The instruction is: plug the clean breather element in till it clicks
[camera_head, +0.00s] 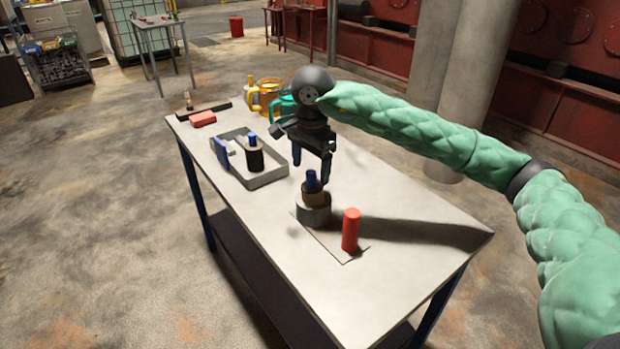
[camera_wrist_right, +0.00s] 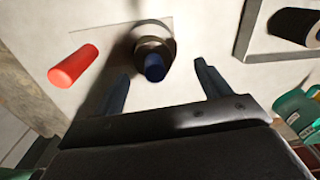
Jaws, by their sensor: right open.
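A tan-brown element with a blue top (camera_head: 313,197) stands upright in a round grey holder (camera_head: 314,214) on the table. I take it for the clean breather element; its blue top shows in the right wrist view (camera_wrist_right: 155,68). I cannot tell whether it is fully seated. My right gripper (camera_head: 312,171) is open and empty just above it, fingers pointing down. In the wrist view the blue top lies between the lines of the two fingers, apart from both. A dark element with a blue top (camera_head: 254,159) stands in the grey tray (camera_head: 268,181). My left gripper is out of view.
A red cylinder (camera_head: 351,231) stands upright close to the holder, on a thin sheet (camera_head: 345,254). At the far end are a red block (camera_head: 203,119), a dark bar, and yellow, orange and teal containers. The table's near right part is clear.

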